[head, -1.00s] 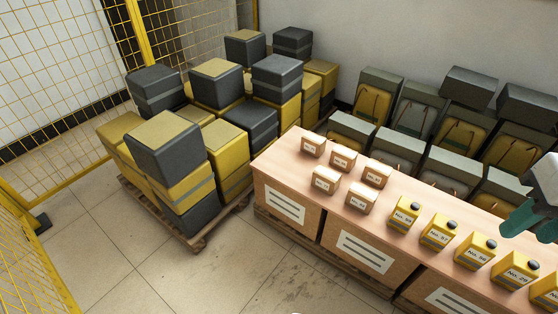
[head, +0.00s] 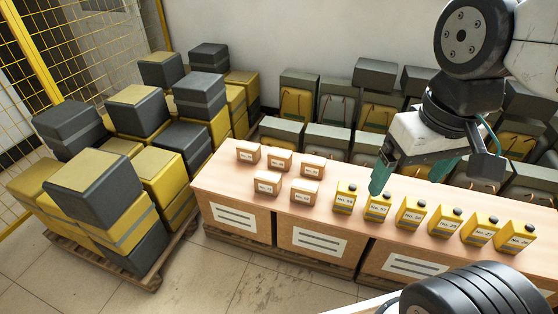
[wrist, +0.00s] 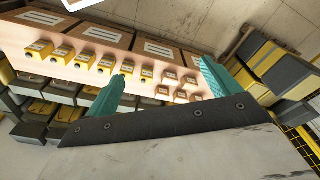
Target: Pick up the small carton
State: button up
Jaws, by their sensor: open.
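Several small brown cartons with white labels stand in two rows at the left end of the counter. One small carton (head: 267,183) is at the front left, another (head: 305,191) at the front right, and one (head: 248,152) at the back left. In the wrist view the cartons (wrist: 169,77) appear between the fingers, some way off. My gripper (head: 411,177) is open and empty, with green fingers, above the counter to the right of the cartons, over the row of yellow bottles. It also shows in the wrist view (wrist: 163,84).
Several yellow bottles (head: 410,211) with black caps stand in a row right of the cartons on the wooden counter (head: 228,180). Stacked black and yellow boxes (head: 95,190) stand on a pallet at left. Grey and yellow cases (head: 297,97) line the wall behind.

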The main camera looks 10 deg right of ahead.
aim_at(281, 159)
jog(key=k, duration=0.55)
jog(key=u, duration=0.8)
jog(key=i, duration=1.3)
jog(key=z, duration=0.65)
jog(key=i, duration=0.55)
jog(key=z, duration=0.6)
